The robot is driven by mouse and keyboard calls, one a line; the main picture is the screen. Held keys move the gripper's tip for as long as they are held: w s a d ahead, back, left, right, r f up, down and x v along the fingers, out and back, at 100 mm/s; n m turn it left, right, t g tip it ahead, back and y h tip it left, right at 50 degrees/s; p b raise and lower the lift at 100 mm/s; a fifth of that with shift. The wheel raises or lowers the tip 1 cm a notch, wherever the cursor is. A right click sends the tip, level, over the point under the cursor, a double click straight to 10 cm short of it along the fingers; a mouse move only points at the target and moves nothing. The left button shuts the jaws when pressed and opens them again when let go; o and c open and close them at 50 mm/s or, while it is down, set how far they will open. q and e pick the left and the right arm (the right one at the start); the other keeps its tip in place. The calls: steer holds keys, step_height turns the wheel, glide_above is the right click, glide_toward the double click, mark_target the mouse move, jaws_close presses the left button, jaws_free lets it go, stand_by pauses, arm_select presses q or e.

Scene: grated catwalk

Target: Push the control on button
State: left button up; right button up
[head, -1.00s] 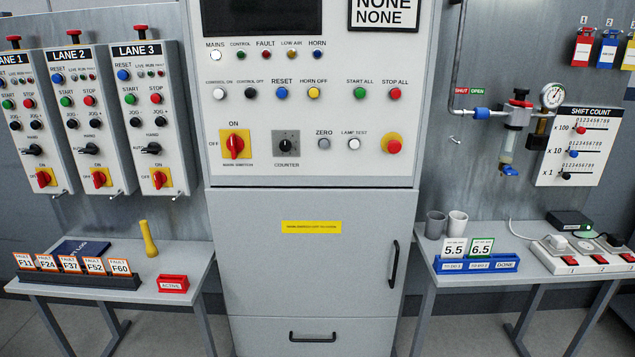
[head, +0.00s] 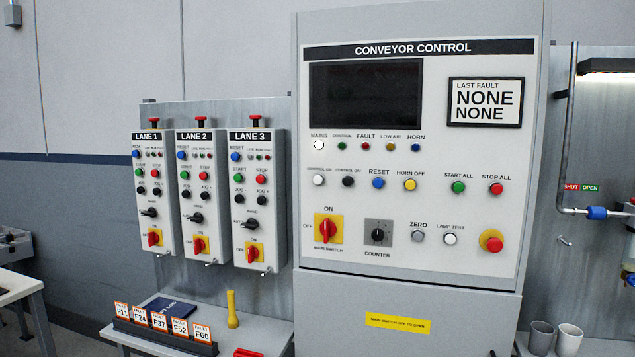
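The control on button is a white round button (head: 319,180) at the left of the middle button row on the conveyor control panel (head: 420,215). Its label above reads CONTROL ON. The black control off button (head: 348,181) is just to its right. Above, the mains lamp (head: 319,145) looks white and the control lamp (head: 342,146) is dark green. The red main switch (head: 327,231) on a yellow plate is below, its handle near upright towards ON. Neither gripper is in view.
Three lane boxes (head: 201,200) hang left of the cabinet. Below them a table holds fault cards (head: 160,322) and a yellow torch-like object (head: 232,309). Two cups (head: 555,338) stand at lower right. A pipe with a blue fitting (head: 597,213) runs at right.

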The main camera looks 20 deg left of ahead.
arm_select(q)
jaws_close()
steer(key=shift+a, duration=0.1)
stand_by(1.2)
